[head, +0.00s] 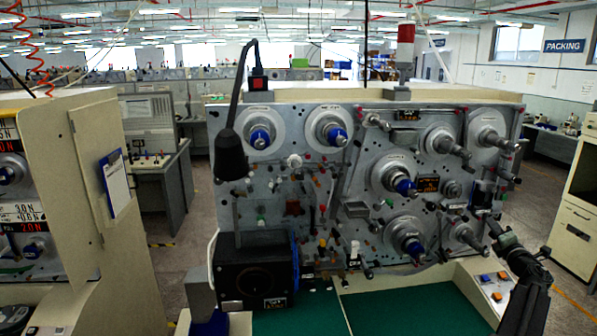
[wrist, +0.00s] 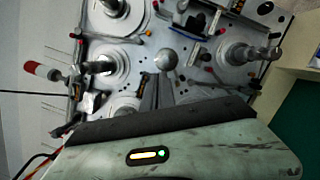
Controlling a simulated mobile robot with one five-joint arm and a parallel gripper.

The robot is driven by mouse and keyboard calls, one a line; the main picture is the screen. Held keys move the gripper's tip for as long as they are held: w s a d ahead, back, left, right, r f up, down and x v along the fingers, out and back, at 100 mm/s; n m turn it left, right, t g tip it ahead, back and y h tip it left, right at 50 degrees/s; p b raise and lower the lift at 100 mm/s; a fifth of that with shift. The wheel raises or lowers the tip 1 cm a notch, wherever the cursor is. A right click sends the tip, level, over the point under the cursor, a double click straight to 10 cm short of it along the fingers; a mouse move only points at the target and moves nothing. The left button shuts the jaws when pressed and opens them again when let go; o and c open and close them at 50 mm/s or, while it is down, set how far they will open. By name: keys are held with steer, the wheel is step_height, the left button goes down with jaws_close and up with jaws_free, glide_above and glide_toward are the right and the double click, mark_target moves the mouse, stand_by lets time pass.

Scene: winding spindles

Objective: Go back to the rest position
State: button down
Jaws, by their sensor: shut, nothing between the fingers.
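My gripper (head: 493,222) is at the lower right of the head view, at the end of my dark arm, in front of the right edge of the winding machine panel (head: 330,190). Its fingers (wrist: 157,82) are together in the wrist view, with nothing between them. The spindles show as round discs with central shafts, such as the top left spindle (head: 258,138) and the middle right one (head: 400,182). In the wrist view the panel appears turned, with a spindle (wrist: 240,54) right of the fingers. I cannot tell the exact gap between fingers and panel.
A black lamp (head: 231,155) hangs before the panel's left side. A black box (head: 256,275) stands below it. A green mat (head: 415,305) covers the worktop, clear in the middle. A button box (head: 492,285) lies beside my arm. A red and white beacon (head: 405,50) stands on top.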

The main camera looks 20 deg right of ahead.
steer(key=w+a+f+m+g+h, duration=0.1)
steer(key=w+a+m+g+h, duration=0.3)
steer(key=w+a+m, duration=0.85)
steer(key=w+a+f+m+g+y, duration=0.2)
steer(key=w+a+f, duration=0.35)
steer(key=a, duration=0.45)
steer(key=w+a+f+m+g+y, duration=0.25)
steer(key=w+a+f, duration=0.3)
steer(key=a, duration=0.45)
steer(key=s+a+f+m+g+y, duration=0.15)
steer(key=a+f, duration=0.25)
steer(key=a, duration=0.5)
steer(key=a+f+g+y, duration=0.1)
steer(key=a+f+y, duration=0.15)
steer(key=a, duration=0.55)
steer(key=s+a+f+g+y, duration=0.1)
steer(key=a+f, duration=0.4)
steer(key=a, duration=0.4)
steer(key=s+a+f+g+y, duration=0.2)
steer(key=s+a, duration=0.3)
steer(key=a, duration=0.5)
steer(key=s+a+f+g+y, duration=0.15)
steer(key=s+a, duration=0.25)
steer(key=a, duration=0.6)
steer(key=s+f+g+b, duration=0.1)
steer(key=s+f+b, duration=0.2)
steer(key=f+b, duration=2.4)
steer(key=shift+f+y+b, duration=0.3)
steer(key=shift+f+b, duration=0.05)
steer(key=shift+b, duration=0.05)
